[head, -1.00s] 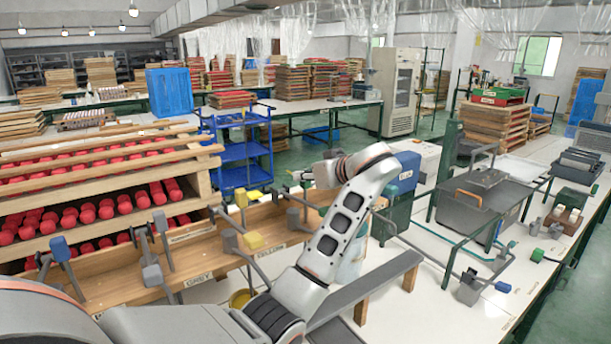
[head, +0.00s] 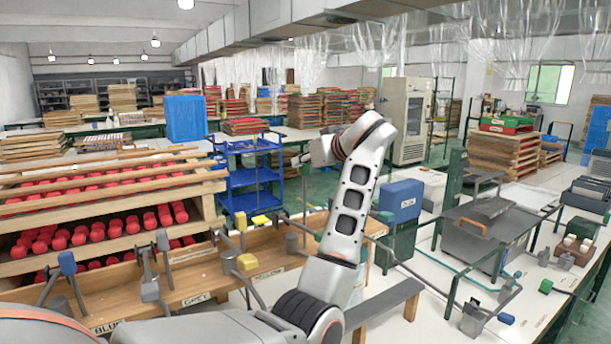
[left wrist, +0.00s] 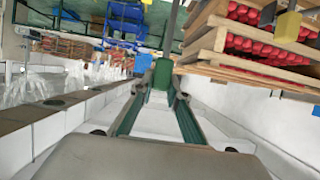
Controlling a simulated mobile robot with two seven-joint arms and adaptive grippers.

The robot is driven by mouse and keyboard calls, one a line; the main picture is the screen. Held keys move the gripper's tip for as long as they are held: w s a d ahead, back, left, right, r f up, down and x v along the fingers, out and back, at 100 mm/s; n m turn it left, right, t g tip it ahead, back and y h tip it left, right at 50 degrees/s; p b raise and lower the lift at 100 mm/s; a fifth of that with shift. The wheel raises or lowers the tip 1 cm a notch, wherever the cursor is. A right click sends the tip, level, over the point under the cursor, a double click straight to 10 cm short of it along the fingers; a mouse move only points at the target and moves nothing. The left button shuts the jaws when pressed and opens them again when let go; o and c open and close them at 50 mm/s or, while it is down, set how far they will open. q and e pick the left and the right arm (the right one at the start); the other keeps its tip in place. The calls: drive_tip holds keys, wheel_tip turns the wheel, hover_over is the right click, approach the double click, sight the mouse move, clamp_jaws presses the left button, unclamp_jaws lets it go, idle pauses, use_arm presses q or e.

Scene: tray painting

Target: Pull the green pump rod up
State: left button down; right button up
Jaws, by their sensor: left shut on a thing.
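The green pump rod's handle (left wrist: 163,72) shows as a green block at the fingertips in the left wrist view, with a dark rod running beyond it. My left gripper (left wrist: 164,92) is shut on this handle. In the head view my left gripper (head: 300,160) is raised above the wooden trough, pointing left. A thin dark rod (head: 304,195) stands below it. The handle itself is too small to make out there. My forearm hides the part of the bench behind it. My right gripper is not in view.
Blue (head: 67,263), grey (head: 162,240) and yellow (head: 247,262) pump handles stand along the wooden trough (head: 195,275). A rack of red rollers (head: 95,228) is at the left. A blue cart (head: 248,178) stands behind. A blue-topped box (head: 400,200) is right of my arm.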

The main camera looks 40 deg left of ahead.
use_arm(q)
drive_tip(key=shift+r, duration=0.35)
drive_tip(key=c, duration=2.1)
unclamp_jaws()
drive_tip(key=shift+o, duration=0.9)
drive_tip(key=shift+f, duration=0.1)
wheel_tip(320, 180, up, 10)
drive_tip(key=shift+r, duration=0.1)
